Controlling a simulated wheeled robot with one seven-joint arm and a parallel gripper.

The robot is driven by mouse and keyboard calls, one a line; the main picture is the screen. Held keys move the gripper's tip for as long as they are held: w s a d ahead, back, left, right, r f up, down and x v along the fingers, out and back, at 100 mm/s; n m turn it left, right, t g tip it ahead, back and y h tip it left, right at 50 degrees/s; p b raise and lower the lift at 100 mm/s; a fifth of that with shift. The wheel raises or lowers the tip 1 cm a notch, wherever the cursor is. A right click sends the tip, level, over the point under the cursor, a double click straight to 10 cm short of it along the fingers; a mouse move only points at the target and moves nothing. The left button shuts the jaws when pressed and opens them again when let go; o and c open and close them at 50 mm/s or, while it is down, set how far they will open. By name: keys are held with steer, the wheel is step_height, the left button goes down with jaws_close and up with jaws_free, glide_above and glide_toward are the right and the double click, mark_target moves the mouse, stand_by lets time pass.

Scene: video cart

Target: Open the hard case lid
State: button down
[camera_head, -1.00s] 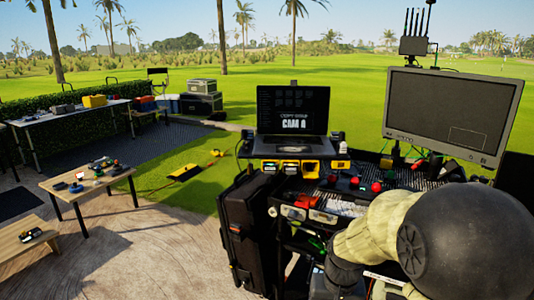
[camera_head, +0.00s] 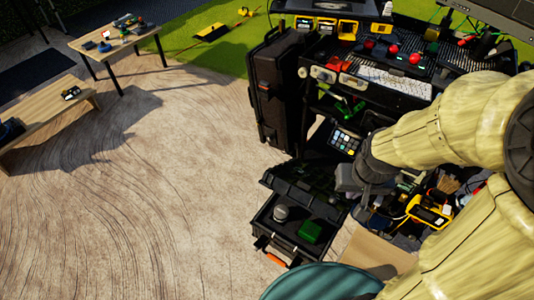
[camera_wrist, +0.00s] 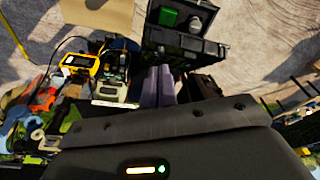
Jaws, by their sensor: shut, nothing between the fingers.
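The black hard case (camera_head: 283,238) stands on the ground beside the cart, with its lid (camera_head: 305,180) raised at the far side. Its inside shows, with a grey cylinder and a green block in it. In the wrist view the open case (camera_wrist: 205,17) is at the top, with the lid (camera_wrist: 185,44) below it in the picture. My gripper (camera_wrist: 163,72) points toward the lid; its two fingers are together and empty. In the head view my gripper (camera_head: 352,183) is just right of the lid, partly hidden by my arm. I cannot tell whether it touches the lid.
The cart (camera_head: 375,85) with several devices stands behind the case. A tall black case (camera_head: 275,95) stands upright at its left side. Tools and a yellow meter (camera_head: 428,214) crowd the right. A tan box (camera_head: 375,252) is in front.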

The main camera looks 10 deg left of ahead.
steer(key=w+a+f+n+h+b, duration=0.1)
steer(key=a+f+n+h+b, duration=0.2)
steer(key=f+n+b, duration=0.45)
steer(key=w+a+f+n+g+h+b, duration=0.1)
steer(key=a+f+n+h+b, duration=0.25)
steer(key=f, duration=0.75)
steer(key=w+a+f+n+h+b, duration=0.1)
steer(key=a+f+n+h+b, duration=0.3)
steer(key=f+b, duration=0.4)
steer(key=w+a+f+n+t+y+b, duration=0.1)
steer(key=a+f+n+t+b, duration=0.3)
steer(key=a+f+n+t, duration=0.2)
steer(key=w+a+f+n+t+b, duration=0.1)
steer(key=a+f+n+t+b, duration=0.4)
steer(key=a+n+t, duration=0.4)
steer(key=a+f, duration=0.1)
steer(key=a, duration=0.3)
steer(key=shift+w+f+t+y, duration=0.2)
steer(key=shift+t+y, duration=0.15)
steer(key=shift+t, duration=0.05)
steer(key=r+b+x, duration=0.2)
steer(key=x, duration=1)
steer(key=shift+w+r+b, duration=0.2)
steer(key=shift+r+b, duration=0.15)
steer(key=shift+r, duration=0.05)
